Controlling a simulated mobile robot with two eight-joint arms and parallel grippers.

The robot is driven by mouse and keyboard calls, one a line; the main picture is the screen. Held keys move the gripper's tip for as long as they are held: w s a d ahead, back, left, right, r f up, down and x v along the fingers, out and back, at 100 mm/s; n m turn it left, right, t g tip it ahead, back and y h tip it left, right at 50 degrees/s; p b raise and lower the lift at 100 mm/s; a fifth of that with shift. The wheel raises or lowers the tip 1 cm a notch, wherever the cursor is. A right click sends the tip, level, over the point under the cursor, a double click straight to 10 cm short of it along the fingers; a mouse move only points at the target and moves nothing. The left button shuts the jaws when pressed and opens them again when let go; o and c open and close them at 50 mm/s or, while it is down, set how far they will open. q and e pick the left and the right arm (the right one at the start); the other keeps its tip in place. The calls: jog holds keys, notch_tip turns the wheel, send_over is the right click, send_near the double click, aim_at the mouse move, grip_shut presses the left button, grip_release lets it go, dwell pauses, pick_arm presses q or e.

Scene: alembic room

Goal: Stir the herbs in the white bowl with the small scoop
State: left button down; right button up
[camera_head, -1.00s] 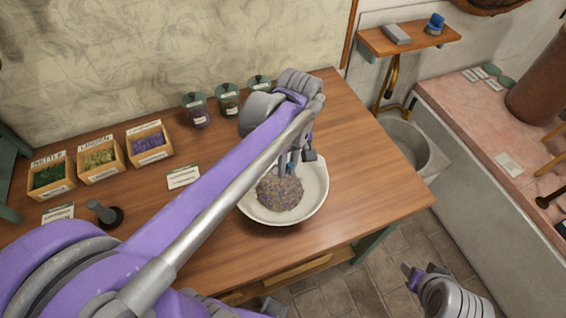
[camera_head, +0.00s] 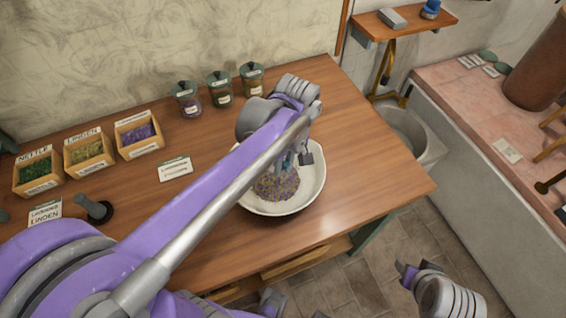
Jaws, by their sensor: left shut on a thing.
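The white bowl (camera_head: 318,192) stands on the wooden table near its front right part. Mixed purple and yellowish herbs (camera_head: 276,187) lie in it, mostly in its left and middle part. My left arm reaches across the table from the lower left. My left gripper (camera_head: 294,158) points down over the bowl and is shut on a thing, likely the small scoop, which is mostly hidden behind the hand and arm. I cannot tell how deep its tip is in the herbs. My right gripper (camera_head: 407,271) is low at the right, over the floor, away from the table; its jaw opening is unclear.
Wooden boxes of herbs (camera_head: 90,150) stand at the left of the table (camera_head: 380,165). Several lidded jars (camera_head: 220,92) stand at the back. The table's right part is clear.

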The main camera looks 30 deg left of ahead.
pick_arm(q)
jog(key=shift+f+b, duration=1.55)
jog(key=shift+f, duration=1.15)
jog(key=shift+f, duration=0.25)
jog(key=c, duration=0.7)
grip_release()
jog(key=shift+o, duration=0.2)
jog(key=o, duration=0.3)
jog(key=shift+o, duration=0.2)
jog(key=shift+s+d+r+p, duration=0.1)
jog(key=shift+d+r+p, duration=0.25)
jog(key=shift+r, duration=0.3)
jog(key=shift+s+d+r+p, duration=0.1)
jog(key=shift+d+r+p, duration=0.05)
jog(key=shift+r+p, duration=0.4)
jog(key=shift+s+d+r+p, duration=0.1)
jog(key=shift+d+r+p, duration=0.2)
jog(key=shift+r, duration=0.4)
